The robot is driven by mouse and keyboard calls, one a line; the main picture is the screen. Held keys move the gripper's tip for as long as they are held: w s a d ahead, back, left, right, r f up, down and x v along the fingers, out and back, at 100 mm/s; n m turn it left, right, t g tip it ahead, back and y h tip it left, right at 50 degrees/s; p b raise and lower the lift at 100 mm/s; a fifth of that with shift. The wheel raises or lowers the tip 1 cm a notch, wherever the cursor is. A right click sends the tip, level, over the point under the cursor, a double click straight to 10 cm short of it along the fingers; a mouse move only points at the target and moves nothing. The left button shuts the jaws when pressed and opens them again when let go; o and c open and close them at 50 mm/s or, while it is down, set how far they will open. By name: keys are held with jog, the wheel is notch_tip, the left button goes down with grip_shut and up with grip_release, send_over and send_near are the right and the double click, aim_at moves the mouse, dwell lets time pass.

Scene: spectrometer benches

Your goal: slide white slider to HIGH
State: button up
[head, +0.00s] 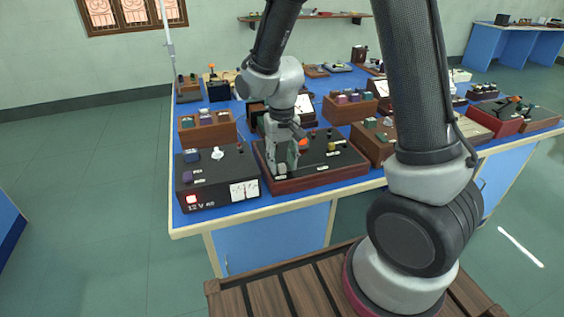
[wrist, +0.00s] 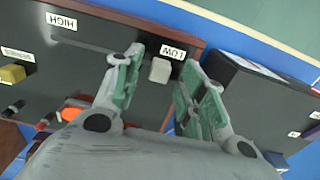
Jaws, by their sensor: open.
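The white slider (wrist: 160,70) is a small pale block at the LOW label (wrist: 173,52) end of a dark slot in the wrist view. The HIGH label (wrist: 62,21) is at the slot's other end, to the left. The slot is on a dark panel with a wooden frame (head: 325,179), upside down in the wrist view. My gripper (wrist: 161,60) is open, its green-padded fingers on either side of the slider, with a gap visible on both sides. In the head view my gripper (head: 284,157) points down over the panel's front left; the slider there is hard to make out.
A dark power supply box (head: 212,182) stands close to the panel's left in the head view. Wooden boxes (head: 208,132) and other instruments crowd the blue bench behind.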

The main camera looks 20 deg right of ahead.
aim_at(321, 164)
jog(key=shift+f, duration=0.35)
grip_shut()
jog(key=d, duration=1.2)
jog(key=shift+d, duration=0.15)
jog(key=shift+w, duration=0.1)
grip_release()
jog(key=shift+d, duration=0.2)
jog(key=shift+a+r, duration=0.1)
